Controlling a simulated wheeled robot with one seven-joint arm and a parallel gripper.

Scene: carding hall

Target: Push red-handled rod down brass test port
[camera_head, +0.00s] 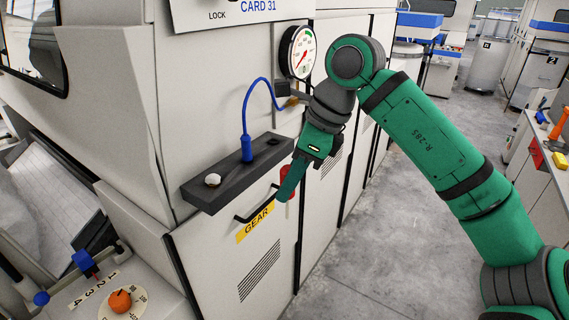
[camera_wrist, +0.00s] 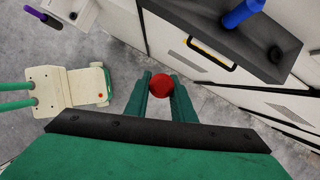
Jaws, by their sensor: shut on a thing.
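My gripper (camera_head: 289,187) is shut on a red handle (camera_wrist: 164,85), which shows as a round red end between the two green fingers in the wrist view. In the head view the red handle (camera_head: 291,180) is partly hidden behind a finger. It is held in front of the machine, just right of the dark shelf's right end. The rod below the handle is hidden in both views. A small brass-coloured fitting (camera_head: 293,102) sits below the gauge, at the end of the blue hose, partly hidden. I cannot tell whether it is the test port.
The dark shelf (camera_head: 205,196) carries a blue hose plug (camera_head: 247,150), a white knob (camera_head: 212,180) and a dark socket (camera_head: 272,142). A black door handle (camera_head: 250,210) and a yellow GEAR label (camera_head: 255,229) lie below. Bare floor (camera_head: 370,235) lies to the right.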

